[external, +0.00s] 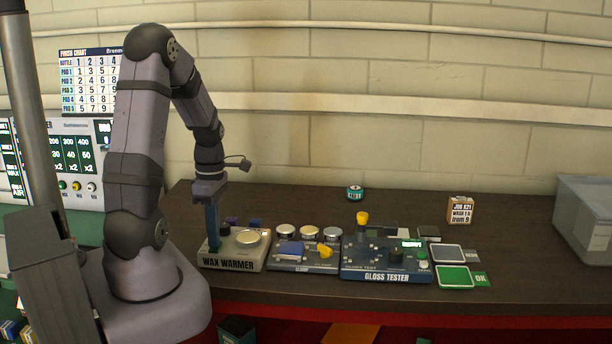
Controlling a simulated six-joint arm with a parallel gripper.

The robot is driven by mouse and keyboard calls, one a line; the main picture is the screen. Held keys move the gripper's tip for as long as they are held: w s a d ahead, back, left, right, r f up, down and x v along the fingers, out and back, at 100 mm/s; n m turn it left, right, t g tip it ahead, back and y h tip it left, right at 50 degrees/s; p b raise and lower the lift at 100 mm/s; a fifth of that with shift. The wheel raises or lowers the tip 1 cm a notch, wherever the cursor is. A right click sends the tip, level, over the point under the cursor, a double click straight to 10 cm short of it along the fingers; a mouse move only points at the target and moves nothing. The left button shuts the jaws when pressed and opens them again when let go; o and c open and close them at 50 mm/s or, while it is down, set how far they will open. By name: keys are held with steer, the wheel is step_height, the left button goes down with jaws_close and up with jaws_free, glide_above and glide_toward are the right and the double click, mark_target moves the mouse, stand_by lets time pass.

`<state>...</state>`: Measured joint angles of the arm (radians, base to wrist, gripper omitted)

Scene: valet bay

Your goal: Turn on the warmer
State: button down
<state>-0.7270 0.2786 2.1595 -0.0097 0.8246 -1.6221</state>
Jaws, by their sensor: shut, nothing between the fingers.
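The wax warmer (235,264) is a grey box with its name in dark letters on the front, at the left of the bench. A round pale metal disc (248,237) sits on its top. A small dark knob-like part (225,229) shows beside my gripper. My gripper (214,248) points straight down with blue fingers shut and empty. Its tips are at the left part of the warmer's top. I cannot tell whether they touch it, and they hide what lies behind them.
Right of the warmer are a tray (303,268) with tins, a blue cloth and a yellow item, then the gloss tester (386,274) with a yellow-topped part. Grey and green pads (454,276) lie further right. A job card block (461,210) and a small tin (355,193) stand behind.

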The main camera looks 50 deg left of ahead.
steer(key=shift+w+a, duration=0.25)
steer(key=shift+r, duration=0.1)
steer(key=r+p, duration=0.4)
steer(key=p, duration=0.1)
steer(key=shift+s+d+r, duration=0.2)
steer(key=shift+r, duration=0.1)
steer(key=shift+r+b, duration=0.3)
steer(key=shift+b, duration=0.4)
step_height(320, 180, up, 9)
steer(key=b, duration=0.1)
steer(key=shift+s+d+f+b, duration=0.15)
steer(key=shift+s+d+b, duration=0.25)
steer(key=shift+s, duration=0.05)
